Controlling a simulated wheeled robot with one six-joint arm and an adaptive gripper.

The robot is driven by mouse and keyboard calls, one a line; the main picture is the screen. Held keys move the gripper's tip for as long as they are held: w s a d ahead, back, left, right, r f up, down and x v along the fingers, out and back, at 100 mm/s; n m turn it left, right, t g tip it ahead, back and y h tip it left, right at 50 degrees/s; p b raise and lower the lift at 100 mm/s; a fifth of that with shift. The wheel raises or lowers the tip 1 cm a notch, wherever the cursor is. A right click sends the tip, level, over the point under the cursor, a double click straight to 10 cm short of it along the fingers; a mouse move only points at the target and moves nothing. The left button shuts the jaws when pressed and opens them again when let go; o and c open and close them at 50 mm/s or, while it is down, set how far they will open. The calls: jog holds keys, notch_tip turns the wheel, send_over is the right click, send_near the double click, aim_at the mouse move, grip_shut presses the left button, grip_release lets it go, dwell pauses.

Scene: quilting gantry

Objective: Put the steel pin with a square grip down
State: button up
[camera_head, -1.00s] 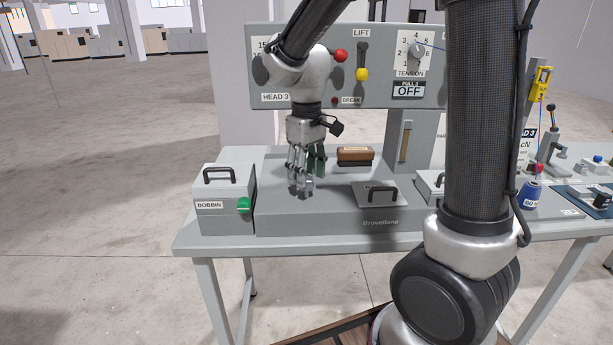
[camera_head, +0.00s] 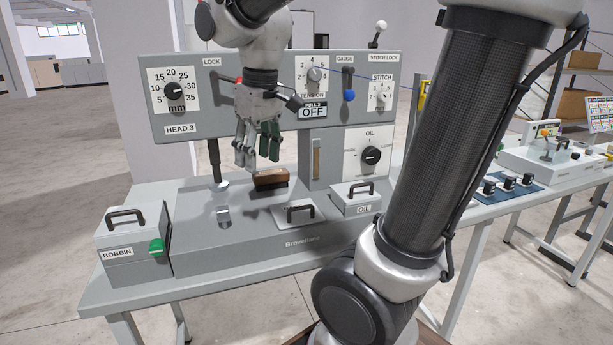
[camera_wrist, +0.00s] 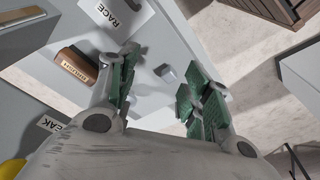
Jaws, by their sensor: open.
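A small steel piece with a blocky top, which looks like the steel pin with a square grip (camera_head: 223,215), is on the grey machine bed (camera_head: 200,245), left of the hinged plate. It also shows as a small grey block in the wrist view (camera_wrist: 165,73), beyond and between my fingertips. Whether its lower end sits in a hole cannot be told. My gripper (camera_head: 257,160) is open and empty, above the bed and apart from the pin. Its green-padded fingers (camera_wrist: 160,95) are spread in the wrist view.
A brown brush (camera_head: 271,179) lies on the bed below my gripper, also in the wrist view (camera_wrist: 77,67). A presser column (camera_head: 214,160) stands behind the pin. The BOBBIN box (camera_head: 132,245) is at left, the OIL box (camera_head: 355,198) at right. The dial panel (camera_head: 220,120) rises behind.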

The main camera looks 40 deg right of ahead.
jog(key=s+d+f+m+t, duration=0.2)
jog(key=s+d, duration=0.4)
jog(key=s, duration=0.5)
jog(key=shift+s+f+m+t, duration=0.4)
jog(key=shift+f+m, duration=0.15)
jog(key=shift+m, duration=0.05)
jog(key=shift+c, duration=0.5)
